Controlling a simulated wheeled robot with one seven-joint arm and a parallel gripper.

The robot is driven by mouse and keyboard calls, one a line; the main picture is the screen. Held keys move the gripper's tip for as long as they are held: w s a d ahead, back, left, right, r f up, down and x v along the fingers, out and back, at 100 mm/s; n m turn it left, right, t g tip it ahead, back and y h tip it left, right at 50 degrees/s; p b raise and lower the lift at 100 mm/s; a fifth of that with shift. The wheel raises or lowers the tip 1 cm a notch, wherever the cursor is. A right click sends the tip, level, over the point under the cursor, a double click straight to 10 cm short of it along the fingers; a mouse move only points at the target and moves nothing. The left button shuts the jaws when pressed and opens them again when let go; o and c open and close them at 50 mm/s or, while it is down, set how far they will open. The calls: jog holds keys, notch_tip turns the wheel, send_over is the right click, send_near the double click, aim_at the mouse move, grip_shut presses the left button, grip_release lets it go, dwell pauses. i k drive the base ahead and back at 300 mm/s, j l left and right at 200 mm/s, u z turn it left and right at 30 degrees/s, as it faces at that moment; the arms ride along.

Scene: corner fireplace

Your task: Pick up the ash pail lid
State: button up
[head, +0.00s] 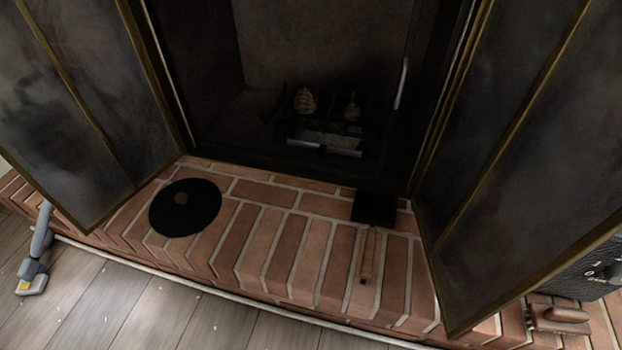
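The ash pail lid is most likely the flat black disc (203,217) lying on the left part of the brick hearth. It has a small brown knob (181,198) at its middle, facing up. The lid lies in front of the fireplace opening, near the left glass door, and nothing covers it. No pail is recognisable in the view. My gripper is not in view.
Open glass doors stand at left (75,95) and right (525,140). A black shovel (375,208) with a wooden handle (367,257) lies right of centre. A grate (325,142) sits inside. A grey-yellow tool (33,270) stands lower left. Brick between lid and shovel is clear.

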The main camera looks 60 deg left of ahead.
aim_at(184, 208)
jog(key=k+u, duration=0.15)
jog(key=u, duration=1.45)
jog(key=k+j+u, duration=0.1)
jog(key=j+u, duration=0.25)
jog(key=k, duration=0.3)
jog(key=k+z, duration=0.15)
jog(key=z, duration=0.2)
jog(key=k+z, duration=0.1)
jog(key=z, duration=0.25)
jog(key=k+l+z, duration=0.1)
jog(key=z, duration=0.2)
jog(key=i+z, duration=0.2)
jog(key=z, duration=0.15)
jog(key=i+j+z, duration=0.15)
jog(key=z, duration=0.15)
jog(key=i+j+z, duration=0.15)
jog(key=z, duration=0.2)
jog(key=i+j, duration=0.35)
jog(key=j, duration=0.55)
jog(key=i+j, duration=0.15)
jog(key=j, duration=0.2)
jog(key=j+u, duration=0.1)
jog(key=u, duration=0.35)
jog(key=j+u, duration=0.1)
jog(key=u, duration=0.4)
jog(key=i+u, duration=0.1)
jog(key=u, duration=0.35)
